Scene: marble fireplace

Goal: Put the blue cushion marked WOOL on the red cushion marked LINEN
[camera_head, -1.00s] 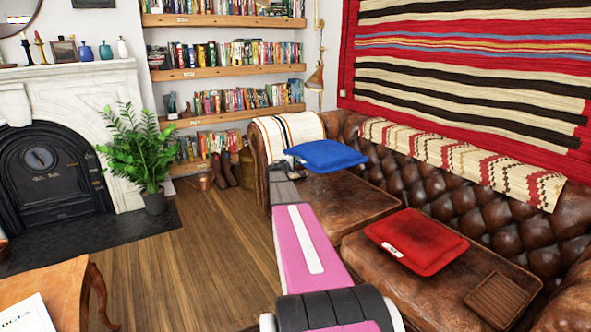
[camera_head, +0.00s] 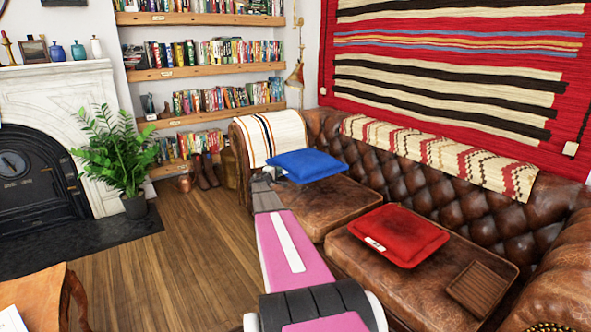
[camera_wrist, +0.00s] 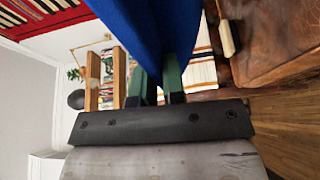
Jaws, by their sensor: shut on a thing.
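The blue cushion (camera_head: 306,165) is held above the far seat of the brown leather sofa. My gripper (camera_wrist: 158,78) is shut on its near edge; the cushion fills the top middle of the wrist view (camera_wrist: 150,30). In the head view the fingers are hard to make out behind my arm. The red cushion (camera_head: 402,236) lies flat on the nearer sofa seat, with a small white label (camera_head: 375,244) on its front left edge. It is to the right of and nearer than the blue cushion. No marking is readable on the blue cushion.
A ribbed brown block (camera_head: 481,289) lies on the nearer seat, right of the red cushion. The tufted sofa back (camera_head: 440,190) rises behind, draped with a striped blanket (camera_head: 430,152). A potted plant (camera_head: 122,155) and wooden table (camera_head: 45,295) stand left; the floor between is clear.

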